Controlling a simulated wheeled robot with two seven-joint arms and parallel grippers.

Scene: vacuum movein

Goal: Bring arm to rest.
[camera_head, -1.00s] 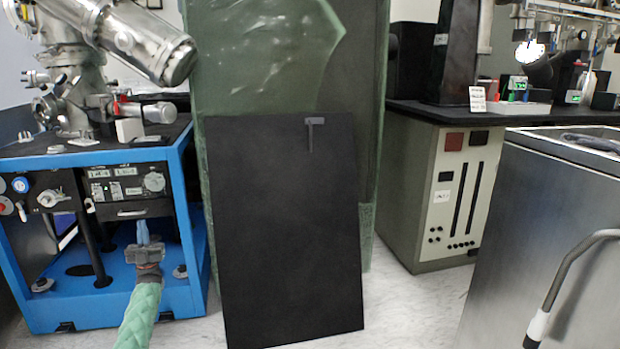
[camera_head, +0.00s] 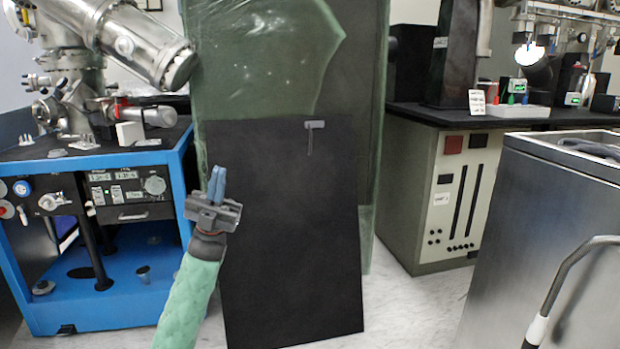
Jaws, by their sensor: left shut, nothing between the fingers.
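My left gripper (camera_head: 218,182) shows in the head view, on a green-sleeved arm that rises from the bottom of the picture. Its blue fingers point up and lie together, shut with nothing between them. The gripper is in front of the left edge of a dark panel (camera_head: 290,230), and I cannot tell the gap between them. My right gripper is not in view.
A blue-framed equipment cart (camera_head: 175,215) with metal vacuum hardware (camera_head: 130,45) stands at the left. A green translucent sheet (camera_head: 260,55) hangs behind the panel. A steel cabinet (camera_head: 560,220) and a bent handle (camera_head: 565,275) are at the right. Pale floor (camera_head: 415,300) shows between.

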